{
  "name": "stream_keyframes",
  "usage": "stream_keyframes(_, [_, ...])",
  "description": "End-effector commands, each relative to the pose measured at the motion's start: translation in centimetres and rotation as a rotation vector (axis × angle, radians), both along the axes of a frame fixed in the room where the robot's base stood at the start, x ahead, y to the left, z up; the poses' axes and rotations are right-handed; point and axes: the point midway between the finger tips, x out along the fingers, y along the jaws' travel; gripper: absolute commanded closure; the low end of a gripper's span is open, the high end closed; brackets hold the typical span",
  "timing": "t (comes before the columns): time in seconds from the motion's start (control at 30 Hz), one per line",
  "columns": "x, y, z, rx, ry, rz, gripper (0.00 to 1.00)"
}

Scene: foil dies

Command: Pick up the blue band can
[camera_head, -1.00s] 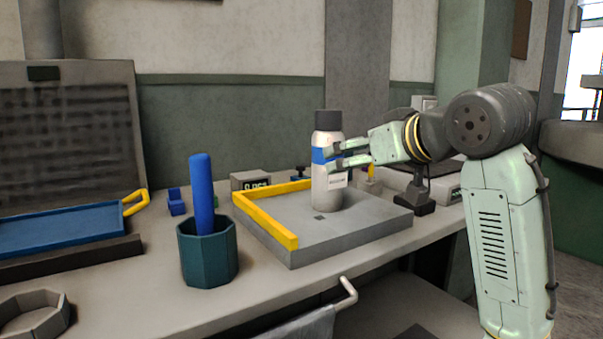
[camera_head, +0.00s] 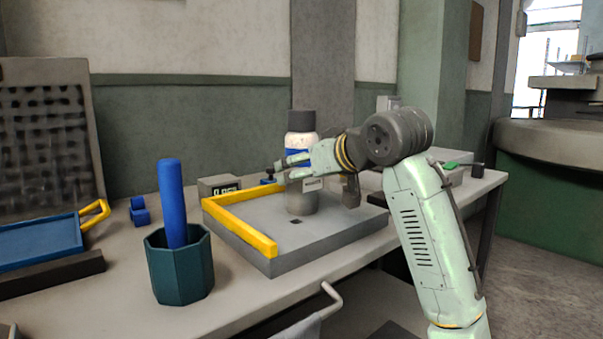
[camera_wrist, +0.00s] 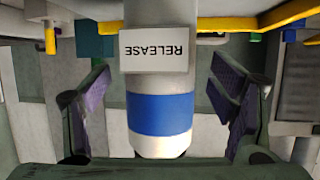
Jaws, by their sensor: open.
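The blue band can (camera_head: 299,143) is a white and grey bottle with a dark cap, standing upright on a grey slab (camera_head: 330,232) with a yellow rail. My gripper (camera_head: 282,171) reaches it from the right, and its fingers partly hide the can's middle. In the wrist view the can (camera_wrist: 160,112) shows its blue band and a white label reading RELEASE. It lies between the two pads of my open gripper (camera_wrist: 165,105), with a visible gap on each side.
A teal pot (camera_head: 180,265) holding a blue rod (camera_head: 172,200) stands at left front. A blue tray (camera_head: 40,240) lies further left. A small display box (camera_head: 219,188) stands behind the slab. The bench between pot and slab is clear.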

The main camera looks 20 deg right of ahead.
Motion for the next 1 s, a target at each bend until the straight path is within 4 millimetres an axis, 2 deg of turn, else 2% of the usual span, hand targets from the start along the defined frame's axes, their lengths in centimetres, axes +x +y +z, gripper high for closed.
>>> stream_keyframes(0.1, [1.4, 0.3, -0.6, 0.0, 0.0, 0.0, 0.22])
stream_keyframes(0.2, [2.0, 0.4, -0.9, 0.0, 0.0, 0.001, 0.22])
stream_keyframes(0.43, [2.1, 0.4, -0.9, 0.0, -0.001, 0.001, 0.22])
stream_keyframes(1.0, [2.1, 0.4, -0.9, 0.0, -0.001, 0.001, 0.6])
